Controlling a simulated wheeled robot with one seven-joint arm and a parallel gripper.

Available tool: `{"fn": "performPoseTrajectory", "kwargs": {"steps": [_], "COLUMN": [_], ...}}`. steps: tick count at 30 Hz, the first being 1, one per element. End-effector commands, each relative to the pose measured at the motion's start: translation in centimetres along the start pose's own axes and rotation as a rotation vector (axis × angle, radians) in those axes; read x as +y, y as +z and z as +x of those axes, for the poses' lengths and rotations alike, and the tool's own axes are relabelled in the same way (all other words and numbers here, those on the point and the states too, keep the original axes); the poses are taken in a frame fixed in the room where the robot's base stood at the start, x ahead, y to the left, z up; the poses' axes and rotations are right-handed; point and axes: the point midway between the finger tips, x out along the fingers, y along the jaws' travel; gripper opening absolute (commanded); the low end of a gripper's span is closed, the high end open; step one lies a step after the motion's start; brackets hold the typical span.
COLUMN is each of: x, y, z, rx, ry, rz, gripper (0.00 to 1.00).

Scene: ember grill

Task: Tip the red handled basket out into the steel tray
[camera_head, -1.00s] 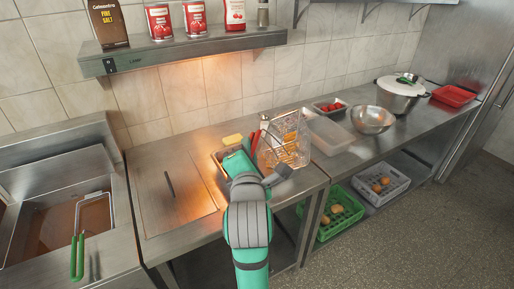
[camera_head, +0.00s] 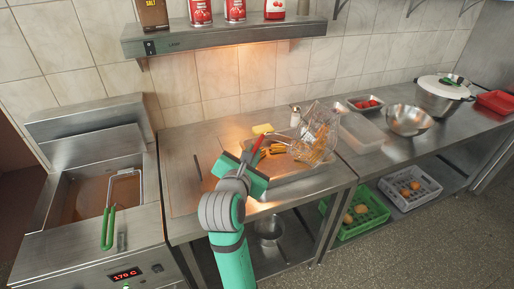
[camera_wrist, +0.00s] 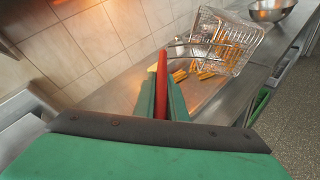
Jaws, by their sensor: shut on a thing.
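My gripper (camera_head: 249,163) is shut on the red handle (camera_head: 259,149) of a wire basket (camera_head: 318,130). In the wrist view the red handle (camera_wrist: 171,88) runs between the two green fingers. The basket (camera_wrist: 232,40) is tilted steeply on its side over the right part of the steel tray (camera_head: 292,178). Yellow fries (camera_head: 277,148) lie in the tray to the left of the basket, and some fries show in or behind the mesh. I cannot tell whether the basket touches the tray.
A fryer with a green-handled basket (camera_head: 108,228) stands at the left. A salt shaker (camera_head: 295,116) and a yellow block (camera_head: 262,129) stand behind the tray. A clear container (camera_head: 362,131) and steel bowl (camera_head: 408,120) are to the right. A lamp shelf (camera_head: 225,37) hangs above.

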Motion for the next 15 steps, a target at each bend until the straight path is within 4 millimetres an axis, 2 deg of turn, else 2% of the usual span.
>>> {"fn": "performPoseTrajectory", "kwargs": {"steps": [15], "x": [0.2], "y": [-5.0], "z": [1.4], "rx": [-0.002], "ry": [-0.067], "rz": [-0.242], "gripper": [0.00]}}
